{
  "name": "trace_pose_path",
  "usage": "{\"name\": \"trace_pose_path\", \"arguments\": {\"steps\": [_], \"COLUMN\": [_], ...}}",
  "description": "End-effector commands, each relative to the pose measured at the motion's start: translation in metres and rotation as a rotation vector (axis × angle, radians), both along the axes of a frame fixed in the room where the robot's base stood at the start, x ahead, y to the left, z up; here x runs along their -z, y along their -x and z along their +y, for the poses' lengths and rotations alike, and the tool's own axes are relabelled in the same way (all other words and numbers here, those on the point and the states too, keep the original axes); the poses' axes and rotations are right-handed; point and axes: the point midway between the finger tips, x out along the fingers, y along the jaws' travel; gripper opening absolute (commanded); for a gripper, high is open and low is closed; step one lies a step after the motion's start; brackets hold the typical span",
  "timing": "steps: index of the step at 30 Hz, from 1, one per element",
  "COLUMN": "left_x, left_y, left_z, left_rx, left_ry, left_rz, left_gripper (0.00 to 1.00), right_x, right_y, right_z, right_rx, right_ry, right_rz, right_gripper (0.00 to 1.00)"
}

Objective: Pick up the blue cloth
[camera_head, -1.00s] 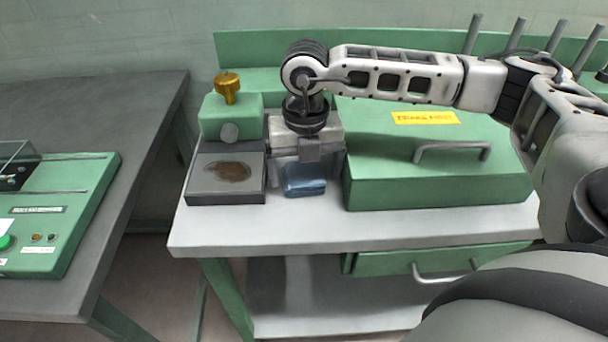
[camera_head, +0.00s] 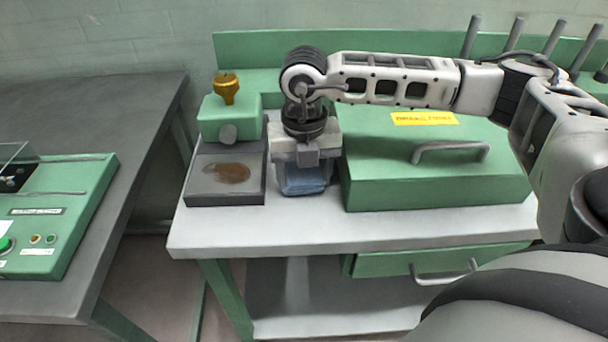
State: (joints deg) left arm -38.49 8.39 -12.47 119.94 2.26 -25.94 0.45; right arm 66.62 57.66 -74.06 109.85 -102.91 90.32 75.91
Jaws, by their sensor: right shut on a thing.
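The blue cloth (camera_head: 304,184) is a small folded blue piece on the light worktop, between a dark plate and a green box. My right gripper (camera_head: 305,172) comes down over it from above, with its arm reaching in from the right. Its jaws are shut on the cloth, with the fingers at the cloth's sides and the gripper body hiding its upper back part. The cloth is at or very close to the worktop; I cannot tell whether there is a gap. My left gripper is not in view.
Left of the cloth stands a green device with a brass knob (camera_head: 226,88) and a dark plate (camera_head: 200,190) with a brown stain. A green box (camera_head: 440,185) stands close on the right. The worktop's front strip (camera_head: 330,228) is clear. A dark table (camera_head: 110,110) is at left.

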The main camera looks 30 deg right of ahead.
Motion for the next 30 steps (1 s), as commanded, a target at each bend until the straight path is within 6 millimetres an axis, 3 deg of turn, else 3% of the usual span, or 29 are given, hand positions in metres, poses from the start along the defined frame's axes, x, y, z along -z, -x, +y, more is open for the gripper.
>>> {"name": "trace_pose_path", "arguments": {"steps": [6,15,24,30], "left_x": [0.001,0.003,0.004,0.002], "left_y": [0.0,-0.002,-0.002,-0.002], "left_z": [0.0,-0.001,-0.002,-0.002], "left_rx": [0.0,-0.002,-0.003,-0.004], "left_ry": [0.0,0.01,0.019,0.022], "left_rz": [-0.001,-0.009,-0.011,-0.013], "left_gripper": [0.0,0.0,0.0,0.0], "right_x": [-0.03,-0.089,-0.116,-0.123], "right_y": [0.002,0.055,0.112,0.127], "right_z": [0.001,0.023,0.047,0.053], "right_rx": [-0.002,-0.007,-0.004,-0.001], "right_ry": [0.0,0.001,0.002,0.001], "right_rz": [-0.004,-0.006,-0.005,-0.002], "right_gripper": [0.41,0.41,0.41,0.41]}}
